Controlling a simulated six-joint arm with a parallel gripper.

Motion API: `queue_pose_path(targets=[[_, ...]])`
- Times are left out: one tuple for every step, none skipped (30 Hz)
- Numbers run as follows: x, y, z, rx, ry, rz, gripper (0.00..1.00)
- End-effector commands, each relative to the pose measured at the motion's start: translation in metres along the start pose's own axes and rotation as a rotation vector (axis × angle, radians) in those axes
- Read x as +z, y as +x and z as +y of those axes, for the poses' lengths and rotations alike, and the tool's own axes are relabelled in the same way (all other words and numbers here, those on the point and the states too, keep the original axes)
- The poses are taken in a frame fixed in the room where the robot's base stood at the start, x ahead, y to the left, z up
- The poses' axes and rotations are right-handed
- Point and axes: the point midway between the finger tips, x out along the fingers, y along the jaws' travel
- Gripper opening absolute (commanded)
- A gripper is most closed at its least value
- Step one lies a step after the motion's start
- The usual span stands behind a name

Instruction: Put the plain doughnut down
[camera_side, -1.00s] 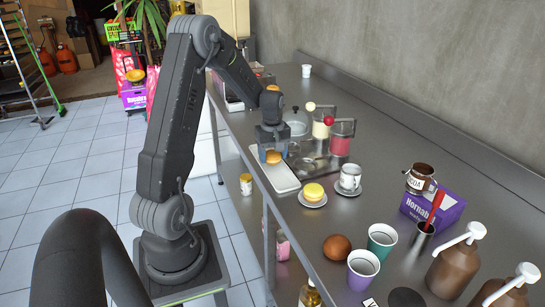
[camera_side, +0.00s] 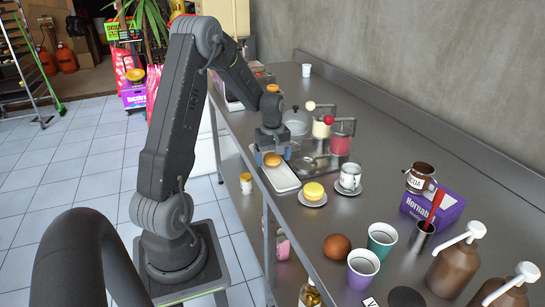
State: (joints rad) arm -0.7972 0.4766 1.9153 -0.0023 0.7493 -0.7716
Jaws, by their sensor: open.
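The plain doughnut (camera_side: 272,159) is a small golden-brown round at the far end of the long white tray (camera_side: 287,184) near the counter's front edge. My gripper (camera_side: 273,156) points down over it. The fingers are open, one on each side of the doughnut. The doughnut looks to rest on the tray, but the fingers hide part of it, and I cannot tell whether either finger touches it.
A yellow-topped cake (camera_side: 314,191) on a saucer and a white mug (camera_side: 350,176) stand right of the tray. Jars with red (camera_side: 341,139) and cream contents stand behind. A brown ball-shaped bun (camera_side: 337,246) and paper cups (camera_side: 363,266) are nearer the camera.

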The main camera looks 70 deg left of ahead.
Motion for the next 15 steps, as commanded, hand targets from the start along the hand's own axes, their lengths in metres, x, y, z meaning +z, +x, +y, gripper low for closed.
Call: queue_pose_path(targets=[[0.0, -0.002, 0.0, 0.001, 0.0, 0.001, 0.85], [0.0, -0.004, 0.0, 0.001, 0.0, 0.001, 0.85], [0.0, -0.007, 0.0, 0.001, 0.0, 0.001, 0.85], [-0.001, -0.011, 0.001, 0.002, 0.0, 0.002, 0.85], [-0.001, -0.015, 0.001, 0.003, 0.0, 0.003, 0.85], [-0.001, -0.022, 0.001, 0.003, 0.0, 0.003, 0.85], [-0.001, -0.028, 0.001, 0.004, 0.0, 0.004, 0.85], [-0.001, -0.034, 0.001, 0.005, 0.0, 0.005, 0.85], [-0.001, -0.043, 0.001, 0.005, 0.0, 0.005, 0.85], [-0.001, -0.05, 0.001, 0.005, 0.0, 0.005, 0.85], [-0.001, -0.056, 0.001, 0.004, 0.0, 0.005, 0.85], [-0.001, -0.065, 0.001, 0.005, 0.0, 0.005, 0.85], [-0.001, -0.071, 0.001, 0.005, 0.0, 0.005, 0.85], [-0.001, -0.077, 0.001, 0.004, 0.0, 0.004, 0.85], [-0.001, -0.085, 0.001, 0.004, 0.0, 0.005, 0.85]])
